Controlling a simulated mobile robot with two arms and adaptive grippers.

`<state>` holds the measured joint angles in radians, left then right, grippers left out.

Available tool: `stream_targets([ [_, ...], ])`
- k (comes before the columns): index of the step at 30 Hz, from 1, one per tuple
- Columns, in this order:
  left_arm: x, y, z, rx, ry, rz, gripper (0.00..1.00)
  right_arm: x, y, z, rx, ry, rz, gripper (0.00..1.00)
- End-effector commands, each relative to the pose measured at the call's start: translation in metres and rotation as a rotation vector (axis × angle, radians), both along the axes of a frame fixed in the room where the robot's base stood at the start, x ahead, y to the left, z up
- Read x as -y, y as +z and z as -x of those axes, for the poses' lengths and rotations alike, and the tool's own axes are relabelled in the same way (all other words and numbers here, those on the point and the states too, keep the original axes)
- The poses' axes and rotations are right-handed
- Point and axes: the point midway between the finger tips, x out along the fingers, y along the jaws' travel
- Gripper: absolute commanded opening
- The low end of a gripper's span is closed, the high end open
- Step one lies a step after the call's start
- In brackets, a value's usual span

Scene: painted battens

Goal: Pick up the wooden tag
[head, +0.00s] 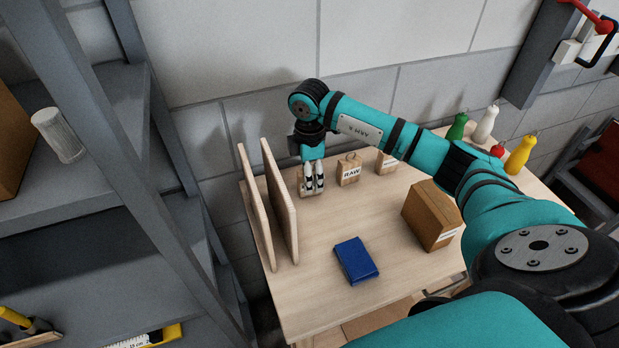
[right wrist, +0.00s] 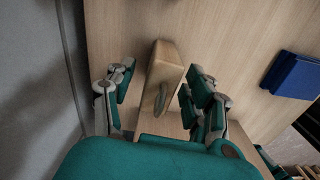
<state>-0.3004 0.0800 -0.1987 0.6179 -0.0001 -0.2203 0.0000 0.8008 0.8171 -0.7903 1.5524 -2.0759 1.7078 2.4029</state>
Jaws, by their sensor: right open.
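A wooden tag (right wrist: 166,66), a small pale block, stands on the table between the fingers of my right gripper (right wrist: 158,95) in the right wrist view. The fingers are open, one on each side of it, with a gap visible on the left. In the head view the right gripper (head: 312,182) points down at the back left of the table and hides most of this tag. A similar wooden tag marked RAW (head: 349,172) stands just right of it, and another labelled one (head: 386,163) stands farther right, partly behind my arm. My left gripper is not in view.
Two upright boards (head: 281,205) stand close left of the gripper. A blue book-like block (head: 356,260) lies nearer the front, and a cardboard box (head: 430,217) stands to the right. Coloured bottles (head: 521,155) stand at the back right.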

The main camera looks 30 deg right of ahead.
Motion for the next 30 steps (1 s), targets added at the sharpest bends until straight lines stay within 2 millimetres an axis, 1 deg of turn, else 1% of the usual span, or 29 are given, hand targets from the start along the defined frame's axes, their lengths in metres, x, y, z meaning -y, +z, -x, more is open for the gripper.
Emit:
stream_targets([
  [3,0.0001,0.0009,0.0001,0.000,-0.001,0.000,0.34,-0.0001,-0.0038,-0.0003,0.001,0.000,-0.001,0.54],
  [7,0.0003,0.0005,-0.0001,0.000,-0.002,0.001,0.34,-0.0002,-0.0039,-0.0003,0.001,0.000,-0.001,0.54],
  [8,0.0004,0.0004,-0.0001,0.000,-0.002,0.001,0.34,-0.0002,-0.0039,-0.0003,0.001,0.000,-0.001,0.53],
  [20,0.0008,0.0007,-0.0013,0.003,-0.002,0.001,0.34,-0.0003,-0.0034,-0.0003,0.001,0.000,-0.001,0.00],
  [27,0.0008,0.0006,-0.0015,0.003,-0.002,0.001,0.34,-0.0003,-0.0030,-0.0004,0.001,0.000,-0.001,0.00],
  [30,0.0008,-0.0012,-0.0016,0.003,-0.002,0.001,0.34,-0.0002,0.0016,-0.0009,0.003,0.001,-0.001,0.00],
])
